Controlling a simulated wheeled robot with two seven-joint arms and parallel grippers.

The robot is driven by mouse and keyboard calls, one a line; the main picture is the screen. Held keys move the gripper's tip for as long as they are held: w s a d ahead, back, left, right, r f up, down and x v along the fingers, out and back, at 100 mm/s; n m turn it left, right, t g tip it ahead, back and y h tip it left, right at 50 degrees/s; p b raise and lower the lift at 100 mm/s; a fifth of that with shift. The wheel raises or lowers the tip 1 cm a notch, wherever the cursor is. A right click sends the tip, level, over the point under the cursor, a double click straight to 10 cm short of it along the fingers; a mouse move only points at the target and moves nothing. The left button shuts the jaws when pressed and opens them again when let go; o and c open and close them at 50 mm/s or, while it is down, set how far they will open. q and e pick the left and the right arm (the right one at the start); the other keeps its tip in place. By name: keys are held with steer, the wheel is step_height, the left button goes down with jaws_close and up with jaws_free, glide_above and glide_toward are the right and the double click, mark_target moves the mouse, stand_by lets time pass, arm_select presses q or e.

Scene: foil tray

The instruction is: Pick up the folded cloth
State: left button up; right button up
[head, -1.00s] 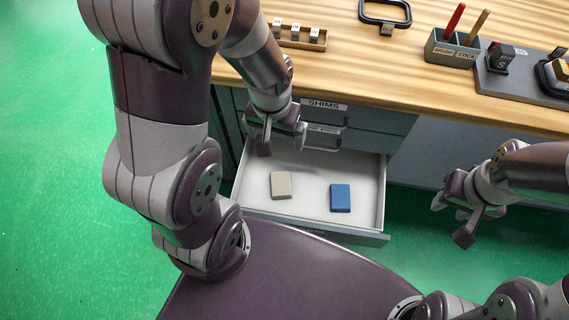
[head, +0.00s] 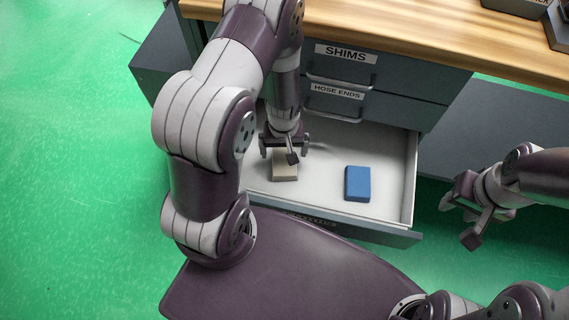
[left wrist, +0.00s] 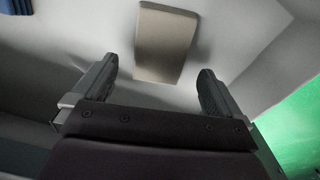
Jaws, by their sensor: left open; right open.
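The folded cloth is most likely the beige block-like piece (head: 285,172) lying in the open drawer, left of a blue piece (head: 357,184). The beige piece also shows in the left wrist view (left wrist: 166,42), ahead of and between the fingers. My left gripper (head: 284,154) is open above the beige piece, partly covering its far edge in the head view. Its two open fingers show in the left wrist view (left wrist: 157,85) with nothing between them. My right gripper (head: 473,226) is open and empty, out to the right of the drawer.
The white-floored drawer (head: 392,184) is pulled out from under the wooden worktop (head: 400,35). Closed drawers labelled SHIMS (head: 346,54) and HOSE ENDS (head: 337,92) are above it. The drawer's front panel (head: 370,231) and side walls bound the space.

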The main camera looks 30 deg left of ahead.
mark_target(284, 157)
arm_select(q)
step_height(284, 157, down, 3)
steer(key=shift+f+b, duration=0.2)
steer(key=shift+b, duration=0.25)
steer(key=shift+r, duration=0.1)
arm_select(e)
steer(key=shift+f, duration=0.8)
arm_select(q)
steer(key=c, duration=1.1)
steer(key=shift+o, duration=0.2)
steer(key=shift+r, duration=0.1)
steer(key=r+p, duration=0.1)
steer(key=r, duration=0.2)
steer(key=r+p, duration=0.1)
steer(key=shift+d+r+p, duration=0.25)
steer(key=shift+r+p, duration=0.1)
steer(key=s+d+r+p, duration=0.2)
steer(key=d+r, duration=0.4)
steer(key=d, duration=0.5)
steer(key=shift+p, duration=0.5)
arm_select(e)
step_height(284, 157, up, 6)
steer(key=shift+f, duration=0.25)
arm_select(q)
steer(key=shift+s, duration=0.1)
